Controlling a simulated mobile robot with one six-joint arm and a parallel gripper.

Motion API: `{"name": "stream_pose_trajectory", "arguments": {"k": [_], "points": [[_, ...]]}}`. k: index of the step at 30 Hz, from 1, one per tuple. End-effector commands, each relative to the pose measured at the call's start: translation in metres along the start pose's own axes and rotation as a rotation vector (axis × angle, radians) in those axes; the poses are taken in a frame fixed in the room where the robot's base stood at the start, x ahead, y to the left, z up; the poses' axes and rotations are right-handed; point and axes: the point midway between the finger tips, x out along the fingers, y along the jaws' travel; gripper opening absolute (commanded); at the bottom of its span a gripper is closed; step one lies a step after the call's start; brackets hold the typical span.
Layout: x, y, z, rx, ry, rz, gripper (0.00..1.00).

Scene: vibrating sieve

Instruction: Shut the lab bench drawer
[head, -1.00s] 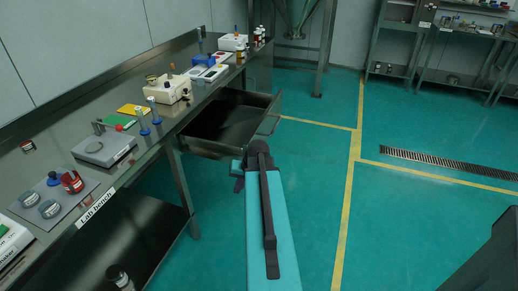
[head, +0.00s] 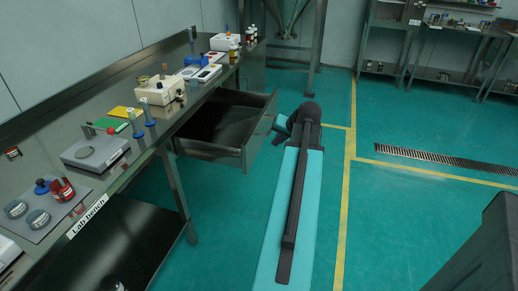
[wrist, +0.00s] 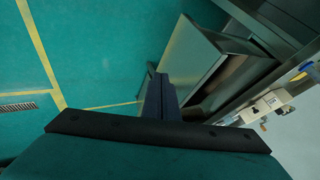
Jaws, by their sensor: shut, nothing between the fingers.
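The lab bench drawer (head: 215,151) stands pulled out from under the bench, its dark inside open to view. Its front panel (head: 259,133) faces right, and the panel also shows in the wrist view (wrist: 192,58). My gripper (wrist: 160,98) is shut and empty, with its fingers pointing toward the drawer front and handle (wrist: 150,72).
The lab bench (head: 150,140) carries a scale (head: 95,152), a beige device (head: 160,90) and several small items. Its lower shelf (head: 110,240) is below. Open teal floor lies right of the drawer, with yellow lines and a drain grate (head: 440,159). Steel shelving stands at the back right.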

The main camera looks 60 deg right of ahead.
Motion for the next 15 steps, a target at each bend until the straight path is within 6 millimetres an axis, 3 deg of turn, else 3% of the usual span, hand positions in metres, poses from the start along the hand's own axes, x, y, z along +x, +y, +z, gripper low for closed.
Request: {"name": "stream_pose_trajectory", "arguments": {"k": [8, 15], "points": [[0.003, 0.003, -0.001, 0.003, 0.000, 0.002, 0.00], [0.021, 0.003, -0.001, 0.003, -0.001, 0.002, 0.00]]}}
